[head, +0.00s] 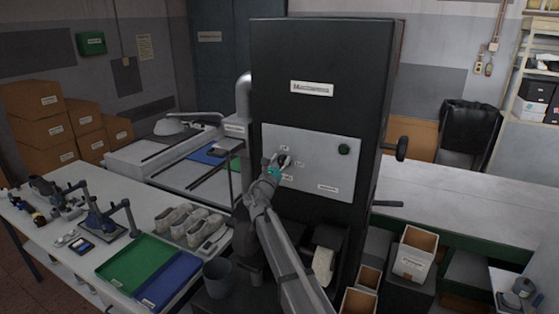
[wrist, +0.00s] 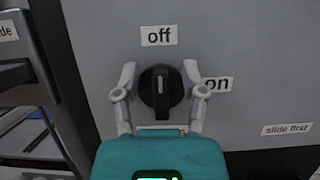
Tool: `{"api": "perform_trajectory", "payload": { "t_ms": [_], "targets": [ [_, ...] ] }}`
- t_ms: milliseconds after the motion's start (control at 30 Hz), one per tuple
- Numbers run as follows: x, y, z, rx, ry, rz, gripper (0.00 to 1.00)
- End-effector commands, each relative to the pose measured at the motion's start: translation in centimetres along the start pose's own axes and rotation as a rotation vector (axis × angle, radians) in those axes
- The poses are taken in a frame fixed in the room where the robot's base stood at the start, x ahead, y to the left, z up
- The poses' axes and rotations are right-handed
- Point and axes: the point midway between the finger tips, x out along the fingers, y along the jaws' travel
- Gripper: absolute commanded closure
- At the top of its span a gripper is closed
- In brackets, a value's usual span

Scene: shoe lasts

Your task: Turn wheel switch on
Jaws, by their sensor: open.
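The wheel switch (wrist: 161,92) is a round black knob with a raised grip bar on a grey panel (head: 318,158). In the wrist view its bar stands upright, its top end toward the "off" label (wrist: 158,36). The "on" label (wrist: 217,84) is to its right. My gripper (wrist: 159,82) is open, with one finger on each side of the knob; I cannot tell whether either finger touches it. In the head view my gripper (head: 277,163) is at the panel and partly covers the knob.
A black handle (head: 402,148) sticks out from the cabinet's right side. A table with a green tray (head: 137,262) and a blue tray (head: 170,278) stands at left.

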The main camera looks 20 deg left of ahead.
Motion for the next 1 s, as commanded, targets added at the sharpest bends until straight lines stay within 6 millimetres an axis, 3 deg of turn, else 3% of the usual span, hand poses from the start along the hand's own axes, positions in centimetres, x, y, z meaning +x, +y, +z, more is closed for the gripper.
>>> {"api": "perform_trajectory", "payload": {
  "t_ms": [67, 367, 533, 1000],
  "targets": [
    [-0.01, -0.01, -0.01, 0.000, 0.000, 0.000, 0.46],
    [0.01, -0.02, -0.01, 0.000, 0.000, 0.000, 1.00],
    [-0.03, 0.73, 0.00, 0.001, 0.001, 0.002, 1.00],
    [0.08, -0.05, 0.03, 0.085, 0.001, -0.035, 1.00]
  ]
}}
